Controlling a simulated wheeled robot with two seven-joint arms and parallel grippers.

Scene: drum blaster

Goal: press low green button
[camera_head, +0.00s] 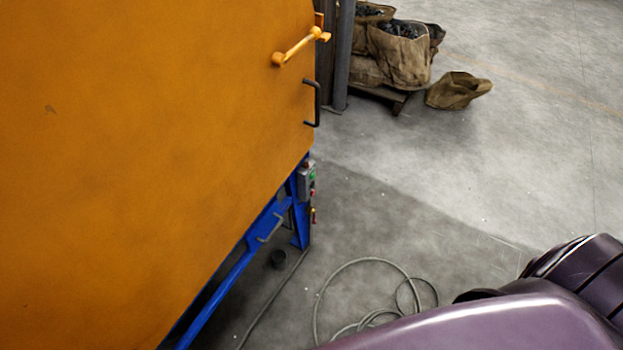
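A small grey control box (306,181) is fixed to the blue frame (300,224) under the right edge of the large orange machine door (150,150). A green button (313,177) shows on the box's right-hand face, with a small red part (312,192) just below it. Lower still are small red and yellow parts (313,214). The details on this face are small and seen at a steep angle. Neither gripper is in view. A purple part of my own body fills the lower right corner, well apart from the box.
The door has a yellow lever (299,46) and a black handle (317,103) at its right edge. A coiled cable (318,300) lies on the floor below. Brown sacks (399,55) stand on a pallet behind, and another sack (458,91) lies beside it. The floor at right is clear.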

